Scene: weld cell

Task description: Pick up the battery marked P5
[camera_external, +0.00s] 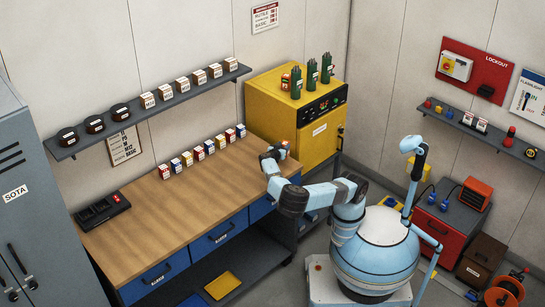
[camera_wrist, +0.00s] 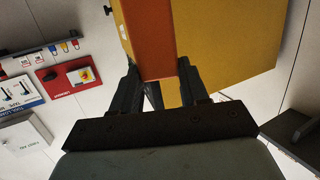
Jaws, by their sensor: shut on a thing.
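My gripper (camera_external: 280,151) is over the right end of the wooden workbench, near the yellow cabinet. In the wrist view its two dark fingers (camera_wrist: 158,76) are shut on an orange-red block (camera_wrist: 150,38). No marking shows on the face of the block turned to the wrist camera, so I cannot tell whether it is the battery marked P5. A row of small labelled blocks (camera_external: 202,153) in red, blue and yellow stands along the back of the workbench; their labels are too small to read.
The workbench (camera_external: 180,215) is clear in front of the row. A black charger-like device (camera_external: 103,209) lies at its left end. A shelf (camera_external: 150,112) with labelled containers hangs above. The yellow cabinet (camera_external: 318,140) with green cylinders (camera_external: 312,75) on top stands close to my gripper.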

